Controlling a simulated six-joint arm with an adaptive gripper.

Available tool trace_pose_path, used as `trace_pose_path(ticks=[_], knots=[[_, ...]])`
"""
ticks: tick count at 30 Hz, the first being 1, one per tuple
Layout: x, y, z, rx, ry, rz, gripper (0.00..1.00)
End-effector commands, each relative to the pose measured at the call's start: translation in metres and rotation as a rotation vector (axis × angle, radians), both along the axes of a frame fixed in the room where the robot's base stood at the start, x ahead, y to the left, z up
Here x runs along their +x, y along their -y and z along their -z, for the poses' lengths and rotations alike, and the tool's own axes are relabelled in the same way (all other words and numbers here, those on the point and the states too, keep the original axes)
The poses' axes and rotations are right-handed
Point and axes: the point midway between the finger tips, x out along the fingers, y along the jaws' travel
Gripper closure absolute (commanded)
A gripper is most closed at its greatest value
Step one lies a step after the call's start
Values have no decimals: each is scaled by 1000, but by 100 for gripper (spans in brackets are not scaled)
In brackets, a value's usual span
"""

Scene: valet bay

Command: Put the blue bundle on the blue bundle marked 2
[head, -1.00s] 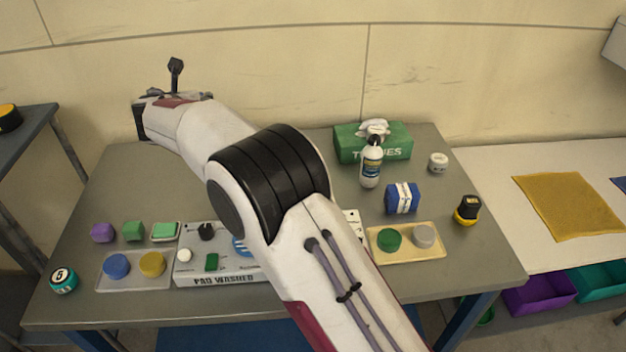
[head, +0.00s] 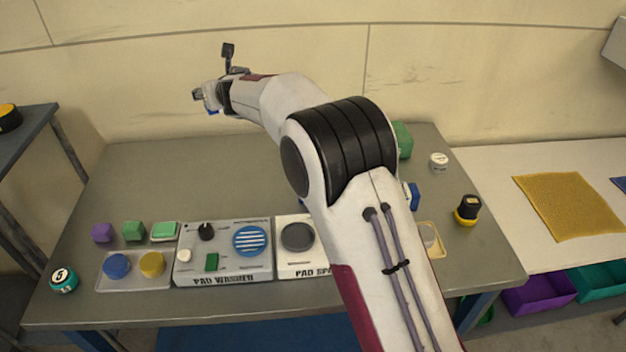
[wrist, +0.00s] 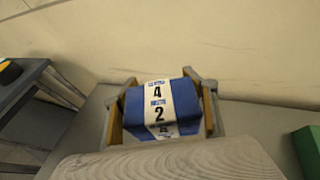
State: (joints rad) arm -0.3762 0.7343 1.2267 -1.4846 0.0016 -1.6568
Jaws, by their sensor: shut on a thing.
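My gripper (head: 203,98) is raised above the back left of the table, in front of the wall. It is shut on a blue bundle (wrist: 186,100) with a white band, held between the two fingers in the wrist view. The band shows the digits 4 and 2. In the head view only a small blue bit of this bundle (head: 213,111) shows under the gripper. Another blue bundle (head: 414,197) sits on the table at the right, mostly hidden behind my arm; no number on it can be read.
The pad washer (head: 222,270) and a white unit beside it (head: 296,262) stand at the front. A tray with blue and yellow pads (head: 134,284) lies left of them. A green box (head: 403,140), white jar (head: 439,162) and black-yellow item (head: 467,210) are at the right. The table's back left is clear.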

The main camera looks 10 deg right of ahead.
Motion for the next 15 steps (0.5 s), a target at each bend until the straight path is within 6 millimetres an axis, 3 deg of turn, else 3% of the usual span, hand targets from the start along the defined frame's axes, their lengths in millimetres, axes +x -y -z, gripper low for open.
trace_pose_path(ticks=[15], knots=[[0,29,2,1,-1,-126,69]])
